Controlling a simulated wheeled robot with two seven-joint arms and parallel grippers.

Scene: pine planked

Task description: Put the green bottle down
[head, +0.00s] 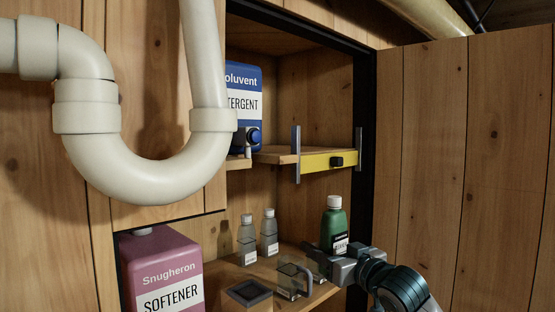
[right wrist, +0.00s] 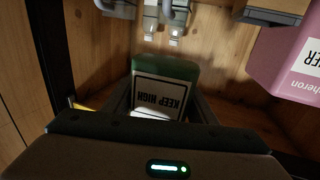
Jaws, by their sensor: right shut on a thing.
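The green bottle (head: 334,228) has a white cap and a white label, and it stands upright at the right of the open cupboard. My right gripper (head: 338,266) comes in from the lower right and is shut on it. In the right wrist view the green bottle (right wrist: 165,72) sits between the fingers, its label reading "KEEP HIGH" upside down. The gripper hides the bottle's base, so I cannot tell whether it touches the lower shelf (head: 262,271). My left gripper is out of view.
A blue detergent container (head: 243,95) stands above, near a yellow-fronted shelf (head: 318,163). A pink softener container (head: 160,270) and white pipe (head: 150,178) are left.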

